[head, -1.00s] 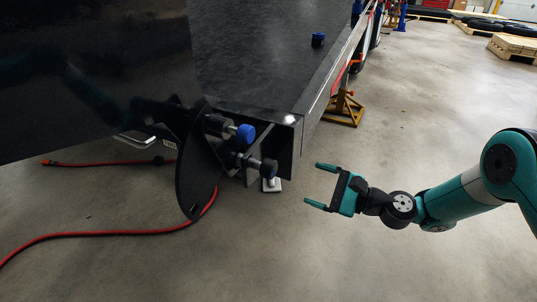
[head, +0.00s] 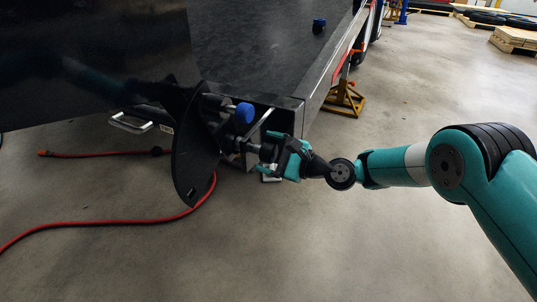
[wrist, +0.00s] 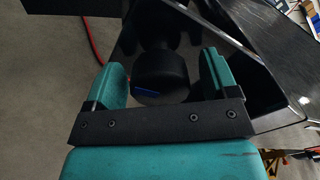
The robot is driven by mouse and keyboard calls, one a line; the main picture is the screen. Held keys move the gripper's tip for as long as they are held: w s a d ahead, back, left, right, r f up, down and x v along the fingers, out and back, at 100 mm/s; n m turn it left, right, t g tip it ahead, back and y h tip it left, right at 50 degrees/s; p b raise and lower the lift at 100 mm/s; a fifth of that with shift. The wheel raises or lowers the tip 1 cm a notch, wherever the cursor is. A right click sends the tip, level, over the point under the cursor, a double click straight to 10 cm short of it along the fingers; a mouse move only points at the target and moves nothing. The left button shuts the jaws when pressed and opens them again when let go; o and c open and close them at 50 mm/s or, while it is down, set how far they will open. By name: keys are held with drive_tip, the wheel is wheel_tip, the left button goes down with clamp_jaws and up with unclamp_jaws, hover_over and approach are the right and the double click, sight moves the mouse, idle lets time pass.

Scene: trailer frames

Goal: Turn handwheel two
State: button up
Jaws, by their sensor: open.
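Two knob-like handwheels stick out from the end of the black trailer frame (head: 290,101). The upper one (head: 244,113) has a blue face. The lower one is dark and mostly hidden by my gripper in the head view; no number is readable on either. In the wrist view, the dark handwheel (wrist: 160,72) with a small blue patch sits between the two teal fingers. My gripper (head: 272,152) is open, with a finger on each side of this lower handwheel. A gap shows in the wrist view, mainly on the left; contact on the right is unclear.
A dark curved plate (head: 195,160) hangs just left of the handwheels. A red hose (head: 110,224) lies on the floor at left. A yellow jack stand (head: 344,98) stands under the frame. The floor at lower middle is clear.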

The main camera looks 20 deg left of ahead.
drive_tip(key=c, duration=0.9)
drive_tip(key=n+p, duration=0.1)
drive_tip(key=n, duration=0.2)
drive_tip(key=shift+n, duration=0.4)
drive_tip(key=n, duration=0.4)
drive_tip(key=shift+n, duration=0.3)
drive_tip(key=n, duration=0.3)
drive_tip(key=shift+f, duration=0.1)
drive_tip(key=shift+n, duration=2.2)
drive_tip(key=shift+d, duration=0.1)
